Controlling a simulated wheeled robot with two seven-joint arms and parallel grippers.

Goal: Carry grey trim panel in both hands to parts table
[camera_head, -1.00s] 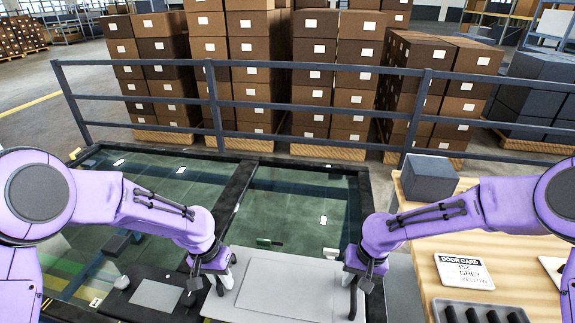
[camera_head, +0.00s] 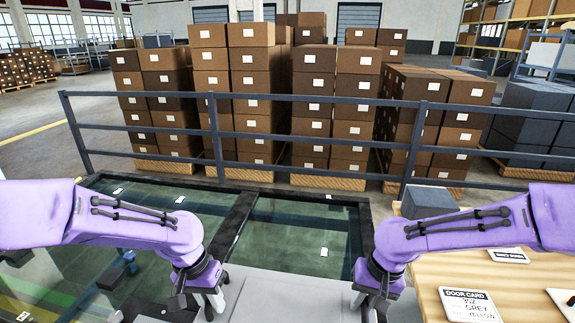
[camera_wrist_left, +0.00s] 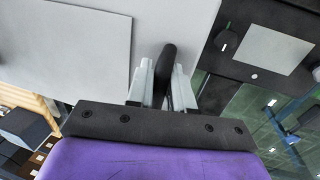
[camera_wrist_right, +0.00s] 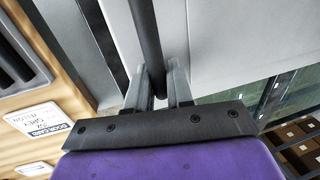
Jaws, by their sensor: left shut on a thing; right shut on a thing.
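The grey trim panel (camera_head: 285,298) is at the bottom middle of the head view, between my two grippers; its lower part is cut off. My left gripper (camera_head: 212,298) is shut on a dark handle at the panel's left edge. The left wrist view shows the fingers (camera_wrist_left: 165,85) on both sides of that handle. My right gripper (camera_head: 367,302) is shut on a dark bar at the panel's right edge. In the right wrist view its fingers (camera_wrist_right: 160,85) close around the bar. The wooden parts table (camera_head: 425,275) is at the right.
A dark grey box (camera_head: 428,203) and a door card sign (camera_head: 469,305) are on the table. A glass-topped, dark-framed surface (camera_head: 300,235) lies ahead. A metal railing (camera_head: 300,100) stands behind it, before stacked brown boxes (camera_head: 250,75).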

